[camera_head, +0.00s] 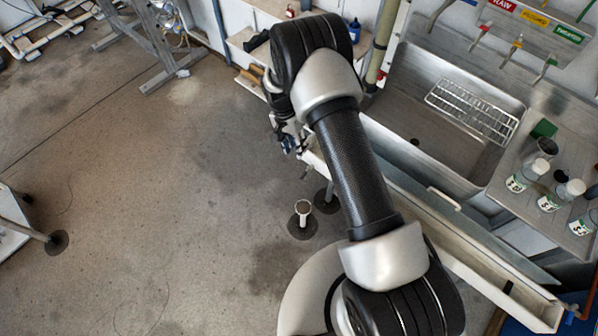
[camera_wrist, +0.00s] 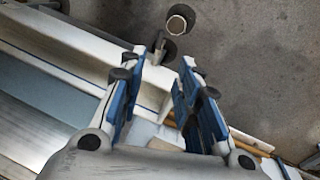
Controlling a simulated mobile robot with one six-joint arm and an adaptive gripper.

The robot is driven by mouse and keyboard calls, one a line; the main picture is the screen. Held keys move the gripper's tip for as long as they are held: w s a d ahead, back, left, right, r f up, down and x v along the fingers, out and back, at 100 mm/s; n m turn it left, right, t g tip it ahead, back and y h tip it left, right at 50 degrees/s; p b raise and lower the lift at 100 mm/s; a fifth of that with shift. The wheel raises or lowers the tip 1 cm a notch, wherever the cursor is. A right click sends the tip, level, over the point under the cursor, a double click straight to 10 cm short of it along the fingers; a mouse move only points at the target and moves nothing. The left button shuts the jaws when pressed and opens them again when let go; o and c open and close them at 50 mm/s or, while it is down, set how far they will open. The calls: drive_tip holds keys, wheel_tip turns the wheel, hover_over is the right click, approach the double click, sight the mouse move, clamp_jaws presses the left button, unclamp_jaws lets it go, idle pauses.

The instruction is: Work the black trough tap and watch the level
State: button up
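The long pale trough (camera_head: 480,262) runs diagonally along the front of the steel sink, its upper-left end partly behind my arm. In the wrist view the trough (camera_wrist: 70,62) crosses the left side. A small dark grey fitting (camera_wrist: 158,42), which looks like the trough tap, stands at its outer edge, just beyond my fingertips. My gripper (camera_wrist: 160,68) is open, with a clear gap between its blue-padded fingers, and no held object shows. In the head view my gripper (camera_head: 288,138) is small and partly hidden by my arm. The liquid level in the trough cannot be made out.
A white floor drain pipe (camera_head: 303,208) stands below the trough; it also shows in the wrist view (camera_wrist: 177,24). The sink (camera_head: 400,128) holds a wire rack (camera_head: 472,108). Labelled jars (camera_head: 527,175) stand on the right ledge.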

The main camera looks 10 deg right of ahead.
sight(303, 175)
drive_tip(key=f+b, duration=0.1)
drive_tip(key=f, duration=0.3)
drive_tip(key=s+d+f+b, duration=0.1)
drive_tip(key=f, duration=0.4)
drive_tip(key=s+d+f+b, duration=0.1)
drive_tip(key=f, duration=0.4)
drive_tip(key=shift+f, duration=0.25)
drive_tip(key=shift+c, duration=0.3)
clamp_jaws()
